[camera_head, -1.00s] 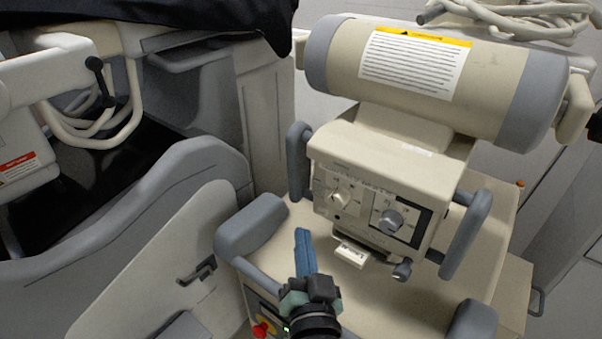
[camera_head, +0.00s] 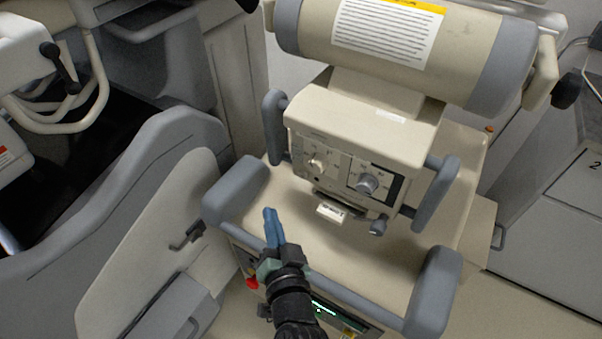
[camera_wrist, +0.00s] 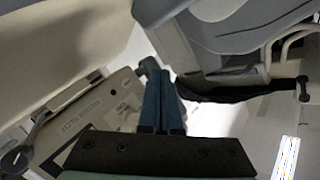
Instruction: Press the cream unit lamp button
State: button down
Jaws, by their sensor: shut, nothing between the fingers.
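The cream unit (camera_head: 365,130) stands on a cream cart, with a control panel on its front. The panel has a light knob (camera_head: 316,162) on the left and a larger grey knob (camera_head: 367,184) on the right. I cannot make out which small mark on the panel is the lamp button. My gripper (camera_head: 270,214) has blue fingers, shut and empty, in front of the panel's lower left, apart from it in the picture. In the wrist view my fingers (camera_wrist: 162,75) are together, with the tilted cream panel (camera_wrist: 105,108) to their left.
Grey handles flank the panel, the left one (camera_head: 274,128) and the right one (camera_head: 436,194). A small white tag (camera_head: 330,212) sits below the panel. The cart's grey front corner bumpers (camera_head: 236,190) and a red button (camera_head: 252,283) are near my arm. Grey-cream equipment fills the left.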

jog(key=w+d+b, duration=0.2)
jog(key=w+d, duration=0.3)
jog(key=w, duration=0.1)
jog(key=shift+w+b, duration=0.4)
dwell(1.8)
jog(key=shift+w+d+b, duration=0.2)
jog(key=shift+w+b, duration=0.1)
jog(key=shift+w+d+b, duration=0.3)
jog(key=shift+w, duration=0.1)
dwell(0.8)
jog(key=shift+s+a, duration=0.1)
jog(key=shift+s, duration=0.05)
jog(key=shift+s+a+p, duration=0.3)
jog(key=shift+s+a, duration=0.1)
jog(key=shift+s, duration=0.2)
jog(key=shift+s+a+p, duration=0.5)
jog(key=shift+s+a, duration=0.25)
jog(key=shift+s, duration=0.25)
jog(key=shift+s+a+p, duration=0.45)
jog(key=shift+s+a, duration=0.3)
jog(key=shift+s, duration=0.25)
